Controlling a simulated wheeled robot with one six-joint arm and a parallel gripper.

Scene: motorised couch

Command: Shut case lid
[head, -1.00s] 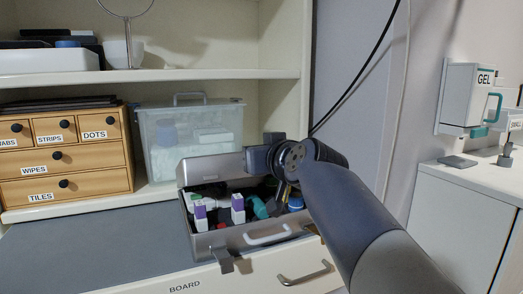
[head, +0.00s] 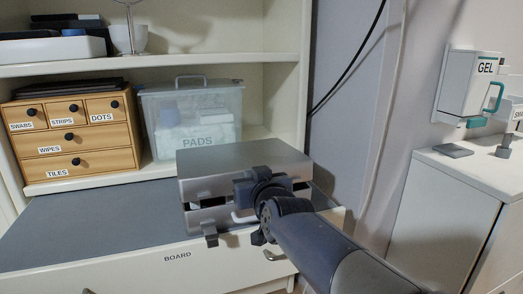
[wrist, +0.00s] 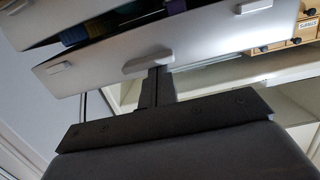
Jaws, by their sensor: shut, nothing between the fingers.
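The grey metal case (head: 207,222) sits on the board. Its lid (head: 240,160) is swung far over and leaves a dark gap at the front. In the wrist view, the lid's front face (wrist: 205,52) is the lower silver panel, with a small tab (wrist: 150,64). Bottles and purple items (wrist: 120,20) show in the gap. My gripper (head: 258,186) is at the front of the lid. Its fingers (wrist: 158,75) are shut and empty, and reach the tab; whether they touch is unclear. A latch (head: 210,236) hangs at the case's front left.
A clear PADS bin (head: 190,120) stands behind the case. A wooden drawer unit (head: 70,135) is at the left. The grey board top (head: 90,225) left of the case is clear. A white cabinet (head: 455,205) with a gel dispenser (head: 470,85) above stands at the right.

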